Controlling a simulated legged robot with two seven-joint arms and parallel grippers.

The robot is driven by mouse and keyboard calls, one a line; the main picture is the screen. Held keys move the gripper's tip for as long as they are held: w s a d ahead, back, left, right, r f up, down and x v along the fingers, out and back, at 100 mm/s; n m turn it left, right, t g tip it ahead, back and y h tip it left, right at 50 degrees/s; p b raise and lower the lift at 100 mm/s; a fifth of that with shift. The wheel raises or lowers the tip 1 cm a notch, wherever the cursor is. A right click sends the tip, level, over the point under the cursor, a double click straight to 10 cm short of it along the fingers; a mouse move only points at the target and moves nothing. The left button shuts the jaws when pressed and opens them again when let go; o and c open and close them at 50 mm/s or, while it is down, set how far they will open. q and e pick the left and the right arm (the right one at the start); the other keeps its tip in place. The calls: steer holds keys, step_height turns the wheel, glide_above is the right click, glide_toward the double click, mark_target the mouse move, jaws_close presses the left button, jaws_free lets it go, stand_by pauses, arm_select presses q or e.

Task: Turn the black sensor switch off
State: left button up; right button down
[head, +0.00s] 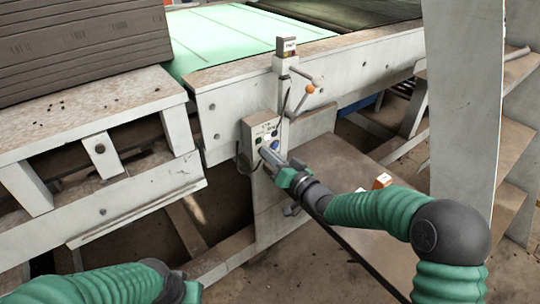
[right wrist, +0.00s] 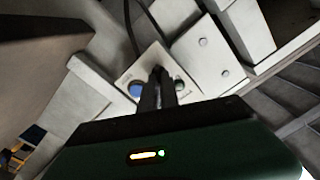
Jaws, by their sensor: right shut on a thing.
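A pale control box (head: 247,129) is fixed to the side of the grey conveyor frame. It carries several small buttons, with a blue button (right wrist: 136,90) and a green one (right wrist: 181,85) showing in the right wrist view. My right gripper (head: 268,154) reaches the lower part of the box face. Its dark fingers (right wrist: 159,75) are close together between the blue and green buttons, shut on the black sensor switch, which they hide. The switch's position cannot be seen. My left arm shows at the bottom left, but its gripper fingers do not show.
A sensor post (head: 287,62) with a labelled head and an orange-tipped lever (head: 309,89) stands above the box. A green conveyor belt (head: 220,35) lies behind it. A grey upright (head: 462,90) stands at right.

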steer(key=shift+f+n, duration=0.1)
steer(key=shift+n, duration=0.2)
steer(key=n+b, duration=0.2)
steer(key=n, duration=0.3)
steer(key=n+b, duration=0.3)
steer(key=n, duration=0.3)
steer(key=shift+s+a+f, duration=0.1)
steer(key=shift+s+a, duration=0.1)
steer(key=shift+n+b, duration=0.3)
steer(key=shift+b, duration=0.05)
steer(key=c, duration=1.6)
jaws_free()
steer(key=shift+s, duration=0.1)
steer(key=p+v, duration=0.3)
steer(key=v, duration=1.3)
steer(key=shift+s+d, duration=0.25)
